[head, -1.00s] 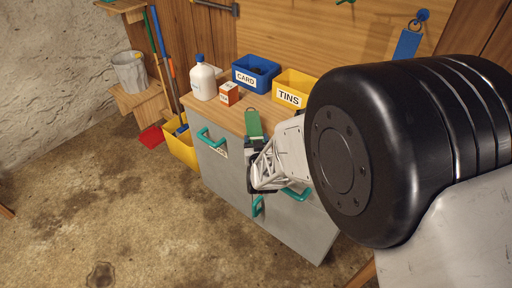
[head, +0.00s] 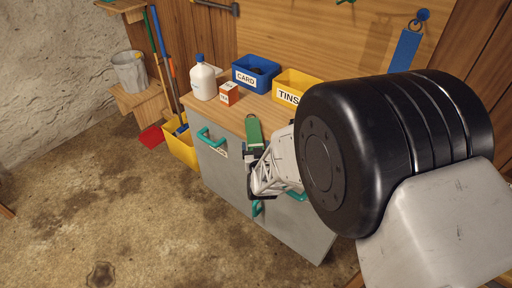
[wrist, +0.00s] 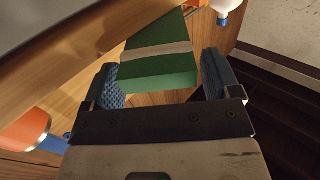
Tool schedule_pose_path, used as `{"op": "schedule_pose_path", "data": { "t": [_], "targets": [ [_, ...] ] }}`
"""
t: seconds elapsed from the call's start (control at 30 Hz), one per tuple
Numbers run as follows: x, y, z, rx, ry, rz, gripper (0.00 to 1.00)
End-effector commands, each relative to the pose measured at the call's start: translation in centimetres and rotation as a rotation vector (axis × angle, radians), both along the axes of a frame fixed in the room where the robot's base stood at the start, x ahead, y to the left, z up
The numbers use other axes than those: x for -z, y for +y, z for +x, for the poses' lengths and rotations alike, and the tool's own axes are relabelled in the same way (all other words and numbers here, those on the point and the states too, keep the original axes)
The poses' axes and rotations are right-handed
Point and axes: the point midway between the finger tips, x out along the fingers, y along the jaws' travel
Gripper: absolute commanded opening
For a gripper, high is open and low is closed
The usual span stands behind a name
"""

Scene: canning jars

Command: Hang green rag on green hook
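The green rag (head: 254,130) is a flat, block-like piece with a small loop at its upper end, in front of the cabinet top's near edge. My gripper (head: 254,155) is at its lower end.
A blue rag (head: 404,49) hangs on a blue hook (head: 422,15). On the cabinet top stand a white bottle (head: 203,82), a small orange box (head: 228,94), a blue CARD bin (head: 246,79) and a yellow TINS bin (head: 287,96). Teal handles (head: 211,137) stick out from the cabinet front.

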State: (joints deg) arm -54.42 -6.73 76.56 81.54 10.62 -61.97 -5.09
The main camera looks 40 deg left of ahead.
Motion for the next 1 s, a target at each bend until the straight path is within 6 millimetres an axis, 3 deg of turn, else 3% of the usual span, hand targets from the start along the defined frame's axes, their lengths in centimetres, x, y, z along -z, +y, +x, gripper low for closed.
{"op": "schedule_pose_path", "data": {
  "t": [0.57, 1.0],
  "targets": [
    [-0.2, -0.4, -0.4, 0.000, 0.001, -0.001, 0.89],
    [-0.2, -4.1, -4.1, 0.000, 0.001, -0.001, 0.89]
  ]
}}
